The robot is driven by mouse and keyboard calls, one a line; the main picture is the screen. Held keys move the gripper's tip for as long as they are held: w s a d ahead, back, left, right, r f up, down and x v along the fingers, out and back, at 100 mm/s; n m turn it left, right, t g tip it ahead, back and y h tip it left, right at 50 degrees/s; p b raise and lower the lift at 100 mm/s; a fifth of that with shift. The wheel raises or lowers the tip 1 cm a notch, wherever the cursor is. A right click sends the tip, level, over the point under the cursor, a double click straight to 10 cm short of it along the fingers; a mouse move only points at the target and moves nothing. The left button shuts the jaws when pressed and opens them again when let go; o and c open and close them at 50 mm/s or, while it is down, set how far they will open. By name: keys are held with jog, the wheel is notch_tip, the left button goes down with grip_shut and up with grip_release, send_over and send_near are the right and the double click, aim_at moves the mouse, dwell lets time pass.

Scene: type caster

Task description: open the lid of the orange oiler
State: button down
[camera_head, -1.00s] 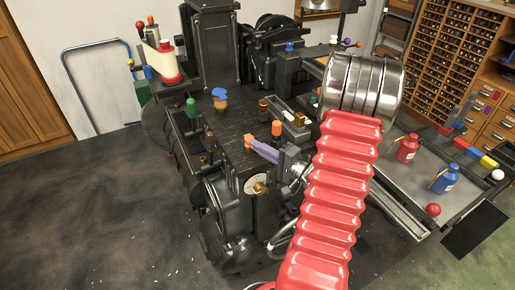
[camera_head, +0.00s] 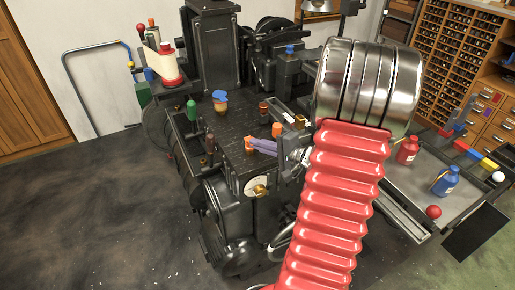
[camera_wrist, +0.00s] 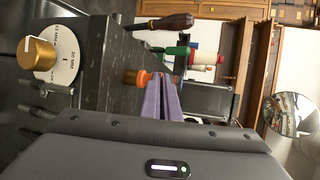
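The orange oiler (camera_head: 250,143) stands on the front part of the dark machine top in the head view, small and close to my fingertips. In the wrist view its orange lid and brass-coloured base (camera_wrist: 137,77) lie just left of the finger ends, and the lid looks down. My gripper (camera_head: 258,145) has two purple fingers, which also show in the wrist view (camera_wrist: 160,80). They lie close together with nothing seen between them. I cannot tell whether they touch the oiler.
Another orange-topped piece (camera_head: 277,130) stands just behind my fingers. A dial with a brass knob (camera_head: 257,187) is on the machine front. A tray with bottles (camera_head: 446,180) is at right.

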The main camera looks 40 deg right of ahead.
jog(key=shift+w+d+r+m+g, duration=0.15)
jog(key=shift+w+r+m+g, duration=0.15)
jog(key=shift+r+g, duration=0.5)
jog(key=shift+w+d+r+m+g, duration=0.1)
jog(key=shift+w+r+m+g, duration=0.3)
jog(key=shift+g, duration=0.7)
jog(key=shift+w+d+r+m+g+y, duration=0.2)
jog(key=shift+w+r+g, duration=0.3)
jog(key=shift+g, duration=0.55)
jog(key=shift+w+d+r+m+g+y, duration=0.1)
jog(key=shift+w+r+m+g+y, duration=0.3)
jog(key=shift+g, duration=0.65)
jog(key=shift+w+d+r+g+y, duration=0.1)
jog(key=shift+w+r+g+y, duration=0.1)
jog(key=shift+w+g, duration=0.4)
jog(key=shift+w+d+r+g+y, duration=0.15)
jog(key=shift+w+g, duration=0.2)
jog(key=shift+g, duration=0.45)
jog(key=shift+w+d+r+g+y, duration=0.1)
jog(key=shift+w+r+g, duration=0.1)
jog(key=shift+w+g, duration=0.4)
jog(key=shift+w+d+m+g+y, duration=0.15)
jog(key=shift+w+m+g+y, duration=0.15)
jog(key=shift+w+g, duration=0.35)
jog(key=shift+w+d+m+g+y, duration=0.15)
jog(key=shift+w+m+g, duration=0.15)
jog(key=shift+g, duration=0.65)
jog(key=c, duration=2.5)
grip_release()
jog(key=o, duration=0.5)
